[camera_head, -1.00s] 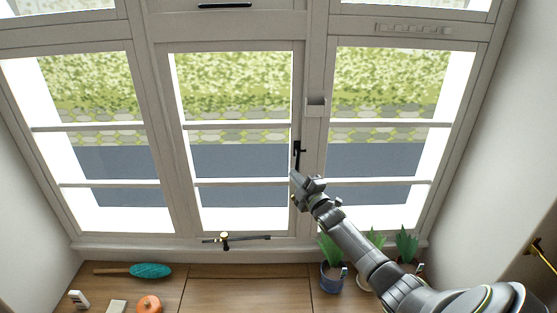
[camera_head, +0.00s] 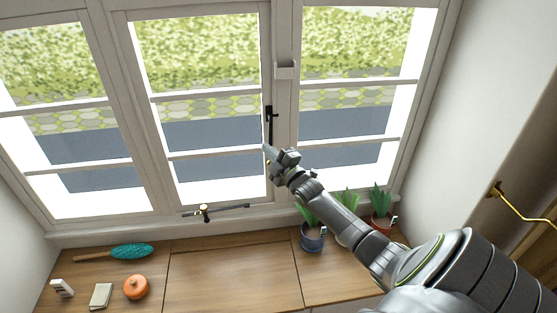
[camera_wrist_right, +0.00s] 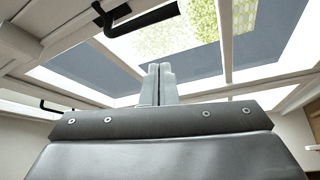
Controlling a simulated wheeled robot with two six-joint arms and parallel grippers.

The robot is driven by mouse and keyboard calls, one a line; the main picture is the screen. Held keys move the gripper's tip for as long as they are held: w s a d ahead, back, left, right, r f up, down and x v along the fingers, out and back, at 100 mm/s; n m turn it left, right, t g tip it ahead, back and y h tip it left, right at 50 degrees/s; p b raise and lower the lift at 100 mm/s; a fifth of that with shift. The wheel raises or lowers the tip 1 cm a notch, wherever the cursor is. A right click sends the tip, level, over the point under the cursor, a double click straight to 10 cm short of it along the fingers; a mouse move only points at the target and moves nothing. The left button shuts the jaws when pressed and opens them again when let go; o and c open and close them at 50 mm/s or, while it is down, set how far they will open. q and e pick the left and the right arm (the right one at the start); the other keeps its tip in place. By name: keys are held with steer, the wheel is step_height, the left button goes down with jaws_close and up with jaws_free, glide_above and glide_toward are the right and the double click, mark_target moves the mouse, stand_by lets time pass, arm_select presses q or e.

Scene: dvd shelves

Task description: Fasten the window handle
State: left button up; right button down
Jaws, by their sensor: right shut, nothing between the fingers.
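The black window handle (camera_head: 270,126) sits on the right stile of the middle casement (camera_head: 203,100), its lever hanging down along the frame. In the right wrist view a black handle (camera_wrist_right: 140,20) shows at the upper left, apart from my fingers. My right gripper (camera_head: 268,150) is just below the lever's lower end in the head view; whether it touches cannot be told. In the wrist view my right gripper's (camera_wrist_right: 159,70) two fingers are together and empty. My left gripper is in neither view.
A black stay bar (camera_head: 216,212) lies along the bottom of the middle casement. Potted plants (camera_head: 312,235) stand on the wooden top beneath my right arm. A teal brush (camera_head: 132,251) and an orange round object (camera_head: 136,287) lie left. The wooden top's middle (camera_head: 230,275) is clear.

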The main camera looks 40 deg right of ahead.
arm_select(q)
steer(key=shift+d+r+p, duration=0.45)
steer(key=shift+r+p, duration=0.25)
arm_select(e)
steer(key=s, duration=0.5)
steer(key=shift+s+a+r, duration=0.1)
steer(key=shift+s+a, duration=0.05)
steer(key=shift+a, duration=0.15)
